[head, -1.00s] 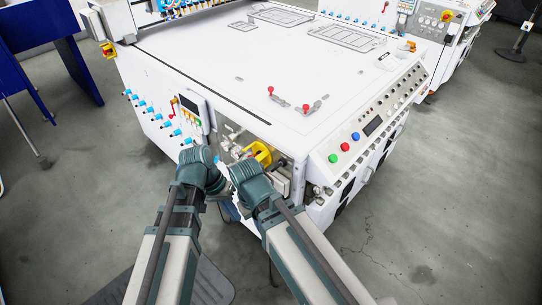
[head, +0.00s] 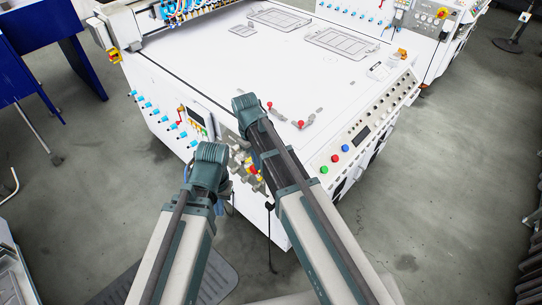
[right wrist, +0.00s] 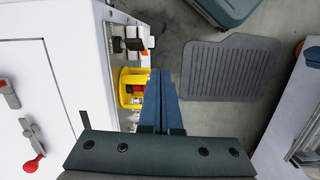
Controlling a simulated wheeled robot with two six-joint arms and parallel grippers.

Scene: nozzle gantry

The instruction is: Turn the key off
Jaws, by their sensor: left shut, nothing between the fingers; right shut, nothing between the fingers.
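The white machine (head: 205,70) has a recessed front corner with fittings (head: 238,160) in the head view. A yellow and red part (head: 252,170) shows there, partly hidden by my right arm. In the right wrist view a yellow housing (right wrist: 126,87) with red and dark parts inside is beside my right gripper (right wrist: 160,75), whose fingers are shut and empty. I cannot make out a key. In the head view my right wrist is above the machine's near corner, and its fingers are hidden. My left gripper (head: 222,185) is low in front of the corner, shut and mostly hidden behind its wrist.
A sloped panel with green, red and blue buttons (head: 335,158) runs along the machine's right edge. Red-knobbed levers (head: 300,124) stand on its top. A row of blue-tipped valves (head: 160,118) lines the left face. A dark ribbed mat (right wrist: 220,70) lies on the floor.

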